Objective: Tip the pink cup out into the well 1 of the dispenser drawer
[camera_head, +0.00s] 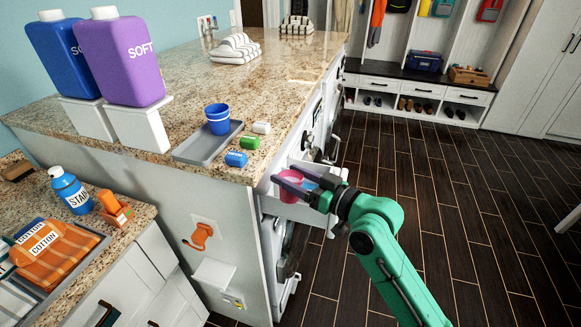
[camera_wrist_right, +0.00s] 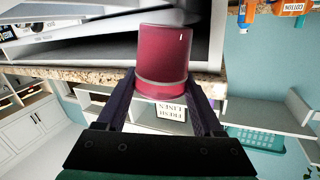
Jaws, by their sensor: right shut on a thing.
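The pink cup (camera_head: 288,187) is between the fingers of my right gripper (camera_head: 296,190), which is shut on it. In the right wrist view the cup (camera_wrist_right: 163,62) fills the space between both fingertips (camera_wrist_right: 165,92), and its inside is hidden. The white dispenser drawer (camera_head: 290,211) stands pulled out of the machine front, and the cup is over or inside its outline. The fingers and cup cover much of the drawer, so I cannot tell which well lies under the cup or how far the cup is tilted. My left gripper is not in view.
Blue and purple (camera_head: 121,62) bottles stand on white stands. The dark floor at right is clear.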

